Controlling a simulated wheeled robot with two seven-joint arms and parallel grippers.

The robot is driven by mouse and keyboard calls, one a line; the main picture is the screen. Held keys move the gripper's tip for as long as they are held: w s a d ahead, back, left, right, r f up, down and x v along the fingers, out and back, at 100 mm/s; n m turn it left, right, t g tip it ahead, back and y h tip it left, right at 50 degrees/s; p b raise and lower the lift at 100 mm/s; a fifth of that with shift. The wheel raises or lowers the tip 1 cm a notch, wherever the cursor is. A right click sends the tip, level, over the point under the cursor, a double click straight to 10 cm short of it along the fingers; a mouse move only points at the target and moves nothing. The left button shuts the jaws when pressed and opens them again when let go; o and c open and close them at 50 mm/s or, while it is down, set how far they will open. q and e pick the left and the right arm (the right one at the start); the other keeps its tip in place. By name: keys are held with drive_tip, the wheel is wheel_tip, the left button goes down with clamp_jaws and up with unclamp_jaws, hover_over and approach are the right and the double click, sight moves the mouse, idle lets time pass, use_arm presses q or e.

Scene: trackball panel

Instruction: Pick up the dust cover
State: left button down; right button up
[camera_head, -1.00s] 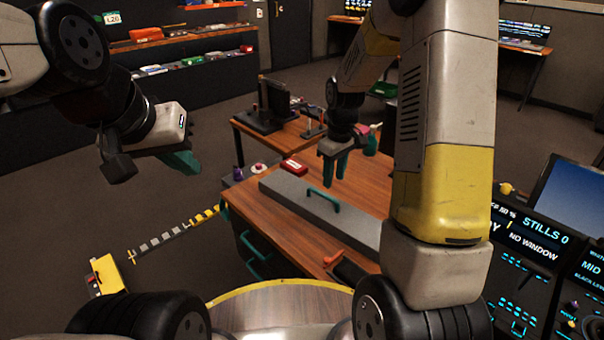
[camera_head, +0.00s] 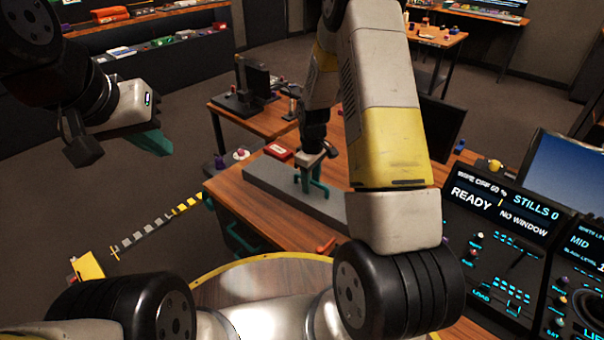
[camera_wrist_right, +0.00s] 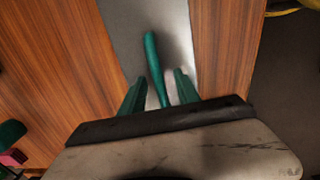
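The dust cover (camera_head: 262,180) is a long grey slab with a teal handle on top, lying on the wooden desk. In the right wrist view the handle (camera_wrist_right: 152,55) runs between the two teal fingers of my right gripper (camera_wrist_right: 160,88). Gaps show between the handle and the fingers, so the gripper looks open around it. In the head view my right gripper (camera_head: 305,178) points down at the handle; my arm hides the cover's right end. My left gripper (camera_head: 152,142) hangs in the air left of the desk, far from the cover; its finger opening cannot be made out.
A red box (camera_head: 279,151) sits on the desk just behind the cover. A second table (camera_head: 230,118) with a dark stand is further back. Control panels with lit displays (camera_head: 505,205) stand at the right.

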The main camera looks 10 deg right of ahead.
clamp_jaws()
idle(1.4)
